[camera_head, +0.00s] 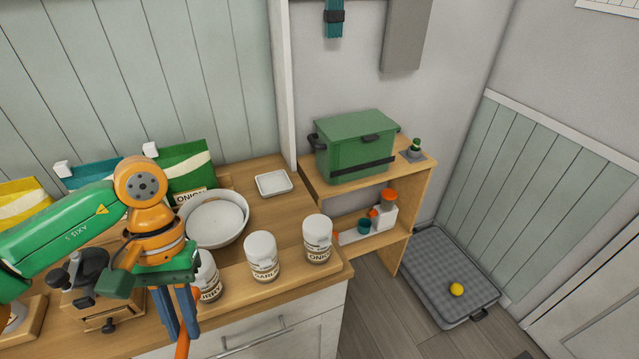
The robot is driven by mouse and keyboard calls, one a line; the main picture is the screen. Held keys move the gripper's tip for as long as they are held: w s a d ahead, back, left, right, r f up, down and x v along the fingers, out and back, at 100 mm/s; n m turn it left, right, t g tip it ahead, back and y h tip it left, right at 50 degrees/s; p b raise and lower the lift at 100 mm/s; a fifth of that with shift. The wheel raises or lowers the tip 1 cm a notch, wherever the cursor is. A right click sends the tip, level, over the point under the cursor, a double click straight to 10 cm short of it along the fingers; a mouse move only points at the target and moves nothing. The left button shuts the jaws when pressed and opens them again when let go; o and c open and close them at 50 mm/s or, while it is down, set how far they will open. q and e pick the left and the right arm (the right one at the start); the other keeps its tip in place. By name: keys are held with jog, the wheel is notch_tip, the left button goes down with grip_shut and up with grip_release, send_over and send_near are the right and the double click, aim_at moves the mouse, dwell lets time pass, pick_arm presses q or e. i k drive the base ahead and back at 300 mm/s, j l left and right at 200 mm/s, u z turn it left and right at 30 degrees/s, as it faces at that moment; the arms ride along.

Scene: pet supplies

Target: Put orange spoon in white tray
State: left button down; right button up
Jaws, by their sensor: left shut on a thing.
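My left gripper (178,333) points down in front of the counter edge, with its blue fingers shut on the orange spoon (183,347). Only a short orange length of the spoon shows below the fingers. The rest of it is hidden by the gripper or cut off by the bottom of the view. The small white tray (273,183) lies empty on the counter near the wall post, to the right of and farther back than the gripper. My right gripper is not in view.
A white bowl (215,222) stands between the gripper and the tray. White-lidded jars (262,258) line the counter's front edge (335,278). A dark grinder (88,272) and colored bags (190,172) are at left. A green box (355,145) sits on the wooden shelf at right.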

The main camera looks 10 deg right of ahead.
aim_at(262, 181)
jog(key=l+z, duration=0.45)
jog(key=i+l+z, duration=0.15)
jog(key=z, duration=0.35)
jog(key=i+l+z, duration=0.2)
jog(key=z, duration=0.25)
jog(key=i+l+u, duration=0.15)
jog(key=i+u, duration=0.25)
jog(key=i+l+u, duration=0.15)
jog(key=u, duration=0.2)
jog(key=i+u, duration=0.25)
jog(key=u, duration=0.2)
jog(key=i+l+u, duration=0.15)
jog(key=u, duration=0.25)
jog(key=i+l+u, duration=0.2)
jog(key=u, duration=0.25)
jog(key=i+l+u, duration=0.2)
jog(key=u, duration=0.25)
jog(key=i+l+u, duration=0.1)
jog(key=l, duration=0.15)
jog(key=i+l, duration=0.3)
jog(key=i, duration=0.15)
